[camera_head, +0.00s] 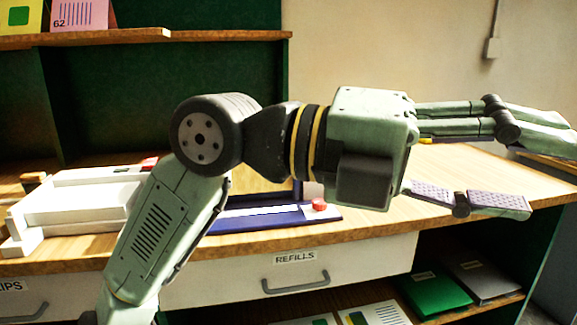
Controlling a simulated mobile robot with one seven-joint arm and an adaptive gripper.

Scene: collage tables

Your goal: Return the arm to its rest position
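My gripper (540,172) is at the right of the head view, at the end of my arm, which reaches across the picture from the lower left. Its two fingers are spread wide apart and point right. The gap between them shows only the wooden table top (470,172), with nothing held. The gripper appears in front of or over the right part of the table; its exact height cannot be told.
A white device (75,205) sits at the table's left. A blue tray-like item (255,220) with a red knob (319,204) lies behind my arm. Below are a REFILLS drawer (295,275) and a shelf with a green folder (435,293). Cards (82,14) stand on the upper shelf.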

